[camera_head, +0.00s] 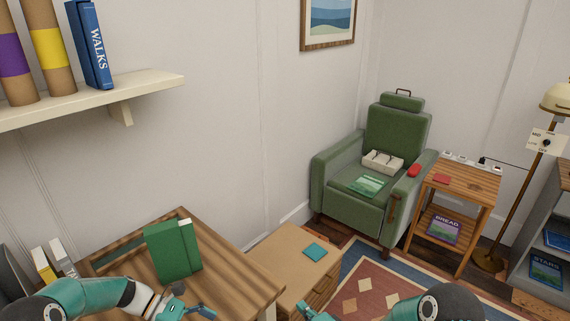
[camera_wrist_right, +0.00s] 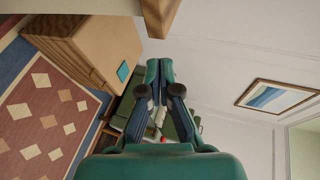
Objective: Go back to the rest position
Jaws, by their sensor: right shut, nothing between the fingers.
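My right gripper (camera_head: 306,309) shows at the bottom edge of the head view, in front of the low wooden cabinet. In the right wrist view its two fingers (camera_wrist_right: 159,72) come together at the tips, with nothing between them. My left gripper (camera_head: 190,309) is at the bottom of the head view, over the wooden desk (camera_head: 228,262) and just in front of a standing green book (camera_head: 172,250). It is partly cut off by the frame edge, and I cannot tell whether its fingers are open.
The low cabinet (camera_head: 290,252) carries a teal square (camera_head: 316,252). Beyond are a green armchair (camera_head: 385,150) and a wooden side table (camera_head: 465,182). A wall shelf (camera_head: 150,84) hangs upper left. A patterned rug (camera_head: 385,285) covers open floor.

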